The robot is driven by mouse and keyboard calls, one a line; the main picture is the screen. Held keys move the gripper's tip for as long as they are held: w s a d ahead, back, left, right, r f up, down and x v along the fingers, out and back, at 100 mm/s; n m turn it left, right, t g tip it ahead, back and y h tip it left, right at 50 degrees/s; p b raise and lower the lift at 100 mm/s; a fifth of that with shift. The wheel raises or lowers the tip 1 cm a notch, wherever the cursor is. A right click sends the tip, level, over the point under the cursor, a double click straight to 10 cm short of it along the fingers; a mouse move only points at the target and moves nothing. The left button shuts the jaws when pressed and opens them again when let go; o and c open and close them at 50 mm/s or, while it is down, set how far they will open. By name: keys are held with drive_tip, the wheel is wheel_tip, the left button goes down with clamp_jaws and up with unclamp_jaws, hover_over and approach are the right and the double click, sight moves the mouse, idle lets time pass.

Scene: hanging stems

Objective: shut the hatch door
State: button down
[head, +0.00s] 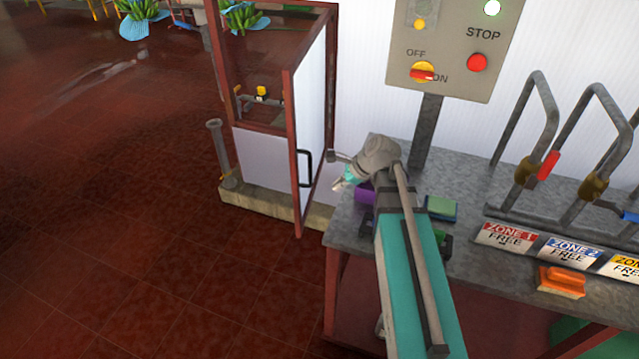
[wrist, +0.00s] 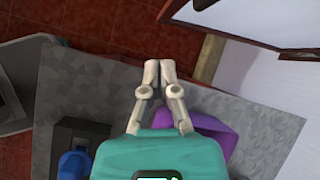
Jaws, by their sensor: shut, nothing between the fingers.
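The hatch door (head: 314,115) has a red-brown frame and a pale panel. It stands open, swung out from its frame (head: 222,75) toward the camera. A black bar handle (head: 306,168) sits low on its panel. In the wrist view part of the door (wrist: 265,20) and the dark handle (wrist: 302,54) show at the upper right. My gripper (head: 338,185) is right of the door, low over the bench's left end, apart from the handle. In the wrist view my gripper's fingertips (wrist: 158,66) are together and empty. My arm partly hides the gripper in the head view.
The grey bench (head: 465,240) holds a purple object (head: 365,194), a green block (head: 441,208), an orange block (head: 561,281) and a rack of bent pipes (head: 525,170). The tiled floor (head: 130,220) left of the door is clear.

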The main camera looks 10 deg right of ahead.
drive_tip(key=w+m, duration=0.1)
drive_tip(key=w+d+r+m+t+y, duration=0.1)
drive_tip(key=m, duration=0.1)
drive_tip(key=w+m, duration=0.1)
drive_tip(key=m, duration=0.1)
drive_tip(key=shift+w+d+r+t, duration=0.1)
drive_tip(key=shift+d+r+t, duration=0.2)
drive_tip(key=shift+r, duration=0.1)
drive_tip(key=shift+f, duration=0.1)
drive_tip(key=b+x, duration=0.7)
drive_tip(key=x, duration=0.3)
drive_tip(key=shift+a, duration=0.15)
idle(0.6)
